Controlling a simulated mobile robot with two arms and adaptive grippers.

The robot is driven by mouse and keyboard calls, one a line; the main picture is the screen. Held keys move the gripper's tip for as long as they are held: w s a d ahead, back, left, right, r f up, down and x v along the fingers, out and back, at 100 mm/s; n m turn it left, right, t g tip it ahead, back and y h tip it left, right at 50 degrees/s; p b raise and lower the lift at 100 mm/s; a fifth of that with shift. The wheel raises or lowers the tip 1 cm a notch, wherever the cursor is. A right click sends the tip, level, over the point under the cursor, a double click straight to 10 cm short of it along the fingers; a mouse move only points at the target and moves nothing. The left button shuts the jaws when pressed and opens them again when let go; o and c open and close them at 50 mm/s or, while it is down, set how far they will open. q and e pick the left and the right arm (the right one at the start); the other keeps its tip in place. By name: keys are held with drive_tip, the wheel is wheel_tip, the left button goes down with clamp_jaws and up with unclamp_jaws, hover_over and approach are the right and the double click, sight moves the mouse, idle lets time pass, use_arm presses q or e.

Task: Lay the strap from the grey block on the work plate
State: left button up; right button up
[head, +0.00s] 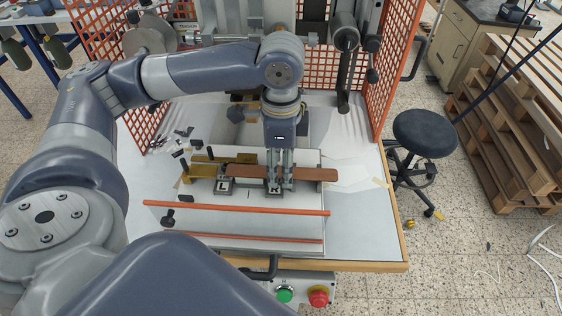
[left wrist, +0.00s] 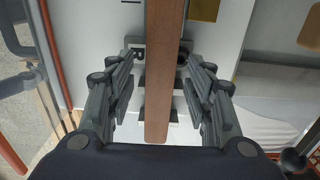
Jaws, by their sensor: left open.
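The brown strap (head: 315,174) lies lengthwise from left to right over dark grey blocks above the white work plate (head: 303,196). One block is marked L (head: 222,187); another, with a letter partly hidden, is under my gripper (head: 275,190). My left gripper (head: 281,180) points down over the strap, open. In the left wrist view the strap (left wrist: 164,25) runs between the two spread fingers (left wrist: 155,80), with a gap on each side. Dark blocks (left wrist: 140,50) show beneath it. The strap's underside contact is hidden. My right gripper is out of view.
Brass-coloured bars (head: 203,169) lie at the left of the plate. Orange rails (head: 235,209) run along the front. Small tools (head: 172,143) lie at the left. Orange mesh guards (head: 381,60) stand at the sides. The table's right part is mostly clear.

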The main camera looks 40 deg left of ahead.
sight(281, 172)
use_arm(q)
wheel_tip(281, 172, up, 12)
drive_tip(key=shift+r, duration=0.25)
idle(0.3)
idle(0.4)
